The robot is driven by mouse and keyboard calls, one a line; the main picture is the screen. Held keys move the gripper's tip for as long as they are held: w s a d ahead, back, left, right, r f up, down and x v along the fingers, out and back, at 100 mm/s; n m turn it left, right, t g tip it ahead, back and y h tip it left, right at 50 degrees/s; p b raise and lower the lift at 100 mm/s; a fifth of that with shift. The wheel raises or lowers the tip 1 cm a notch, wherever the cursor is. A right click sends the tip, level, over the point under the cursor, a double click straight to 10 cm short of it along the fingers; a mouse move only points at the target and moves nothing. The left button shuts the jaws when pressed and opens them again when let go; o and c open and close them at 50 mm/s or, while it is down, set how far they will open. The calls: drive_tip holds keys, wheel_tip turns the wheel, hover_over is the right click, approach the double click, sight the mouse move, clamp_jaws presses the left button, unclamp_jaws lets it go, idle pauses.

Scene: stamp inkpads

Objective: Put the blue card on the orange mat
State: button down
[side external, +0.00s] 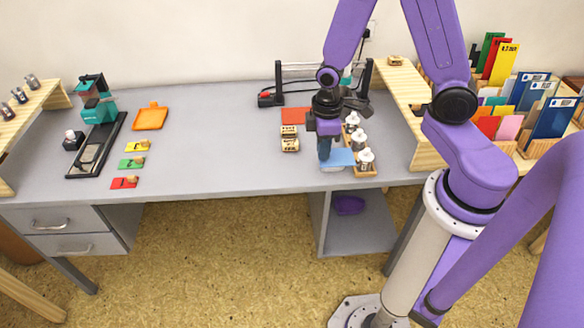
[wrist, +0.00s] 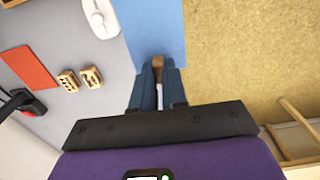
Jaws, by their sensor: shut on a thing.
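The blue card (side external: 341,158) is at my gripper near the front edge of the desk, left of the white bottles. In the wrist view the card (wrist: 150,28) extends from my fingertips, with floor showing along its right side. My gripper (side external: 325,150) points down and is shut on the card; a small brown piece shows between the fingertips (wrist: 158,72). Its height above the desk is hard to tell. A flat red-orange mat (side external: 295,116) lies bare behind my gripper; it also shows in the wrist view (wrist: 29,67).
Two wooden blocks (side external: 289,139) sit in front of the mat. White bottles (side external: 359,139) stand in a wooden rack at right. An orange tray-like piece (side external: 150,118) and yellow, green and red cards (side external: 131,162) lie at left. The desk's middle (side external: 215,140) is clear.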

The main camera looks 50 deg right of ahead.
drive_tip(key=w+f, duration=0.3)
drive_tip(key=w, duration=0.1)
drive_tip(key=w+f, duration=0.2)
drive_tip(key=w, duration=0.2)
drive_tip(key=w+f, duration=0.3)
drive_tip(key=w, duration=0.1)
drive_tip(key=shift+w+a+f, duration=0.15)
drive_tip(key=shift+w+f, duration=0.15)
drive_tip(key=shift+w, duration=0.1)
drive_tip(key=shift+w+f, duration=0.35)
drive_tip(key=shift+f, duration=0.1)
drive_tip(key=shift+w+f, duration=0.15)
drive_tip(key=shift+f, duration=0.65)
drive_tip(key=shift+w+f, duration=0.1)
drive_tip(key=shift+f, duration=0.65)
drive_tip(key=shift+f, duration=0.2)
drive_tip(key=c, duration=1.2)
unclamp_jaws()
drive_tip(key=shift+o, duration=0.2)
wheel_tip(320, 180, up, 18)
drive_tip(key=shift+w+f, duration=0.25)
